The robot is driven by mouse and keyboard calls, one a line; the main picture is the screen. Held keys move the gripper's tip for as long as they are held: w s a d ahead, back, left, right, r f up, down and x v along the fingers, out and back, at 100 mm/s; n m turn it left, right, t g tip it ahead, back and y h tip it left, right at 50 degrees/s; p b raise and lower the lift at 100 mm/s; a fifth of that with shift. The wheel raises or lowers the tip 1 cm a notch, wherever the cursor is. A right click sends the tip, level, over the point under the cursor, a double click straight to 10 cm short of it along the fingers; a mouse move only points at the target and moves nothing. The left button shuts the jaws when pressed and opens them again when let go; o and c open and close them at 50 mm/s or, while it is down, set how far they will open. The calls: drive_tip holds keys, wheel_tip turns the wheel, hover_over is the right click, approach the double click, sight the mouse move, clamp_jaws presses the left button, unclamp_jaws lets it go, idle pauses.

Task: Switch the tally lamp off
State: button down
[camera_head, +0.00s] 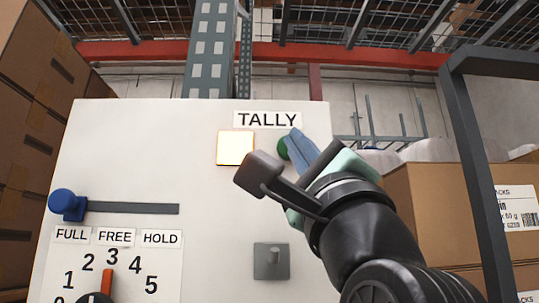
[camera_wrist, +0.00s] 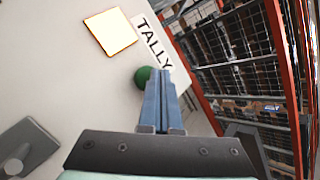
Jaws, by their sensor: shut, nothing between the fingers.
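The tally lamp (camera_head: 235,148) is a square, glowing pale yellow-white on the white panel, below the TALLY label (camera_head: 267,119). It also shows lit in the wrist view (camera_wrist: 110,32). A round green button (camera_head: 283,149) sits to the right of the lamp under the label. My gripper (camera_head: 294,136) is shut and empty, its blue fingers at the green button and partly covering it. In the wrist view the fingertips (camera_wrist: 158,72) overlap the edge of the green button (camera_wrist: 142,77). I cannot tell whether they touch it.
The panel also carries a blue slider knob (camera_head: 67,204) on a dark slot at the left, a dial with a red pointer (camera_head: 107,282), and a grey switch plate (camera_head: 271,262) below my gripper. Cardboard boxes (camera_head: 440,215) and a dark post (camera_head: 478,170) stand at the right.

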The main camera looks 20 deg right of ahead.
idle(0.4)
drive_tip(key=shift+w+d, duration=0.1)
drive_tip(key=shift+w, duration=0.3)
drive_tip(key=shift+s, duration=0.35)
idle(0.3)
drive_tip(key=s+a, duration=0.2)
drive_tip(key=s, duration=0.3)
drive_tip(key=shift+s+b, duration=0.4)
idle(0.4)
